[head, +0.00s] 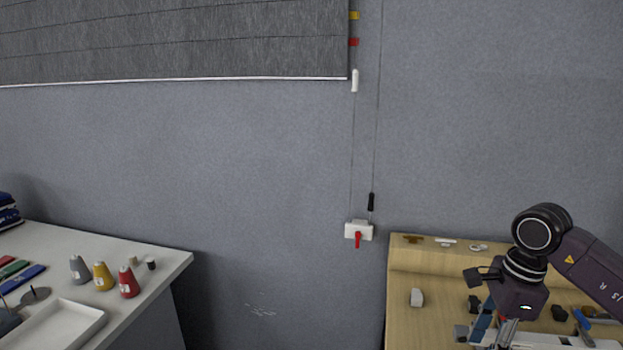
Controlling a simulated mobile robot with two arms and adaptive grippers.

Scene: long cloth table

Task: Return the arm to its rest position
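My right arm comes in from the right edge. My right gripper (480,297) hangs at the arm's end over the wooden table (430,275) at the lower right. Dark parts at the gripper overlap the things on the table behind it, so I cannot tell whether it is open or shut or holds anything. My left arm and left gripper are not in view.
A white table (150,258) at left holds several cones, including a red cone (129,282), and a white tray (62,328). A wall switch box (358,231) hangs between. The gap between tables is open.

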